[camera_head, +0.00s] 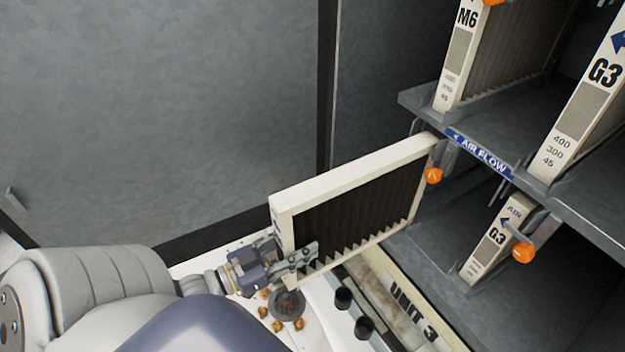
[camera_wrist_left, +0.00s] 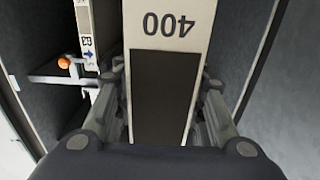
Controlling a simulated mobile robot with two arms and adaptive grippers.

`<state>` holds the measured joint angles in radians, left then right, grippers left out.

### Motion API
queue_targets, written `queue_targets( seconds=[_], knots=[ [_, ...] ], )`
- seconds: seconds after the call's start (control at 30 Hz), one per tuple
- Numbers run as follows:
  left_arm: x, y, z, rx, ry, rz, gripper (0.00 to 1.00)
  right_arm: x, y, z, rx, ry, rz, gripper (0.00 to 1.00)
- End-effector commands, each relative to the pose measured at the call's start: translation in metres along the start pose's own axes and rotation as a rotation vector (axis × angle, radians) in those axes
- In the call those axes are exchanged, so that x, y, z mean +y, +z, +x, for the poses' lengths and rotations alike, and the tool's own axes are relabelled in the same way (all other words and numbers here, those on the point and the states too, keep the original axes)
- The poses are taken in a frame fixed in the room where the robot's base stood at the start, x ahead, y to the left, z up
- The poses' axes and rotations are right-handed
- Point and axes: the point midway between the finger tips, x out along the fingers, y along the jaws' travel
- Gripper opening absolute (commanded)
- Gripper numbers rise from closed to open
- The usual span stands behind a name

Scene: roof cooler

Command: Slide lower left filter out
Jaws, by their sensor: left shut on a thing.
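The lower left filter (camera_head: 350,178) is a white-framed panel with dark pleats. In the head view most of it sticks out of the lower left slot toward me, and its far end is by the rack's edge. My left gripper (camera_head: 296,262) is shut on the near end of its frame, low down. In the left wrist view the filter's end face (camera_wrist_left: 168,28), marked 400 upside down, stands between the fingers of the left gripper (camera_wrist_left: 165,105). The right gripper is not in view.
An orange-knobbed latch (camera_head: 433,176) is beside the filter's far end. Another orange knob (camera_head: 523,252) is at the lower right G3 filter (camera_head: 490,245). Upper filters M6 (camera_head: 460,60) and G3 (camera_head: 585,105) stand on the shelf (camera_head: 420,103). A grey panel wall (camera_head: 160,110) is at the left.

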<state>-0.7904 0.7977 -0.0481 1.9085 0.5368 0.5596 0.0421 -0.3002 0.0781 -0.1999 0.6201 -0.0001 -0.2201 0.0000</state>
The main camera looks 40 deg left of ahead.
Motion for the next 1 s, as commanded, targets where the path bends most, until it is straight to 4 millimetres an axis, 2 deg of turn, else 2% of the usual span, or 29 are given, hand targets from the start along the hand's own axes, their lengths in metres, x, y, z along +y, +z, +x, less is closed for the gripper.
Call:
queue_targets(
  seconds=[0.3, 0.6, 1.0],
  knots=[
    [0.0, -0.001, -0.039, -0.001, 0.0, 0.0, 0.0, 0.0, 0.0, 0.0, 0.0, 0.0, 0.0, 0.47],
    [0.0, -0.002, -0.068, 0.001, -0.001, 0.0, 0.0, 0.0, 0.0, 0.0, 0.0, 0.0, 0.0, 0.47],
    [0.0, -0.002, -0.077, 0.003, 0.0, 0.001, 0.0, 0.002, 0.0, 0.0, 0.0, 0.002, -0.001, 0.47]
  ],
)
